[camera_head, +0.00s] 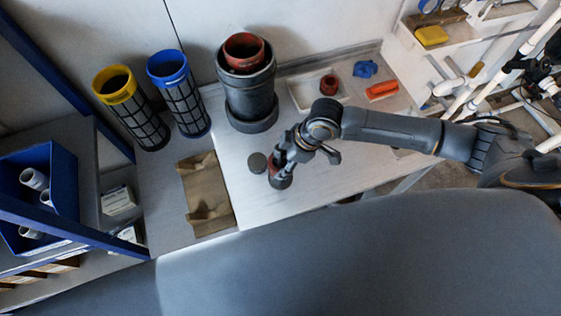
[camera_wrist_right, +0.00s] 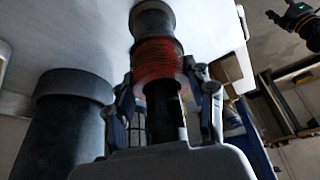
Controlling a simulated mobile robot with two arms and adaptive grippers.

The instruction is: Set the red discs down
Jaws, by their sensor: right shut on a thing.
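A wider dark round end (camera_wrist_right: 152,18) shows beyond the stack. In the head view only a little of the red discs (camera_head: 276,173) shows, with a dark round base below. I cannot tell whether that base touches the bench. My left gripper is not in view.
Behind stands a large grey cylinder (camera_head: 249,95) with a red ring (camera_head: 244,52) in its top. Yellow- and blue-topped mesh filters (camera_head: 131,108) are further left. A brown tray (camera_head: 205,194) lies left, and a shallow white tray (camera_head: 301,92) at the back. The front bench is clear.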

